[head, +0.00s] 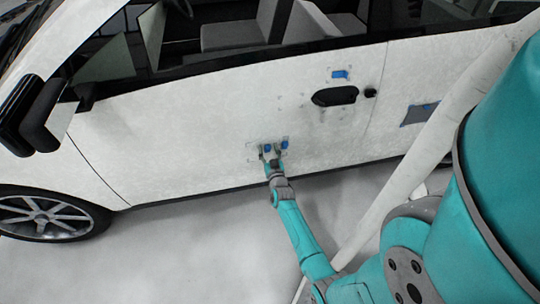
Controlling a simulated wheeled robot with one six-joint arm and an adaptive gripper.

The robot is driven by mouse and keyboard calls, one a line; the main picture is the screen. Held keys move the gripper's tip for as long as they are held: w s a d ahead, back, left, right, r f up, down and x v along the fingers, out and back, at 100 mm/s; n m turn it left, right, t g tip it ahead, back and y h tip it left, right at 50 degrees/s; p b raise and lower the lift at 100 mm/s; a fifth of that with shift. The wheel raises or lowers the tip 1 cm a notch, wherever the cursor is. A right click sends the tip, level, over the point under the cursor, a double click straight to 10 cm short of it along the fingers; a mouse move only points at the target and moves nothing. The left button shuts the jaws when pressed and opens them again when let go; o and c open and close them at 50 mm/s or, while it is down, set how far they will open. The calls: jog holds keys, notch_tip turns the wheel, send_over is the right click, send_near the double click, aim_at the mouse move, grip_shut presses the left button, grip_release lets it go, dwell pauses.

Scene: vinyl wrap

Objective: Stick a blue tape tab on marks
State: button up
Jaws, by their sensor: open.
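My gripper (272,151) is at the lower part of the white car door (190,120), its two fingers apart. A small blue tape tab (267,147) shows between the fingers; I cannot tell whether it is on the door or touching a finger. A second blue tab (285,144) is on the door just right of the gripper. Faint corner marks (250,145) show around this spot. Another blue tab (340,74) is stuck above the dark door handle (335,96), with small marks around it.
A larger grey-blue patch (420,113) is on the rear panel at right. A long white roll or pole (425,150) slants down in front of the car, right of my gripper. A black side mirror (32,113) juts out at left. The grey floor (180,245) at lower left is clear.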

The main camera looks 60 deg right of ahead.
grip_shut()
jog(key=c, duration=0.8)
grip_release()
grip_shut()
jog(key=shift+s+a, duration=0.45)
jog(key=shift+a, duration=0.05)
jog(key=v, duration=0.6)
jog(key=shift+s+a, duration=0.25)
jog(key=shift+a, duration=0.05)
dwell(0.4)
jog(key=shift+w, duration=0.1)
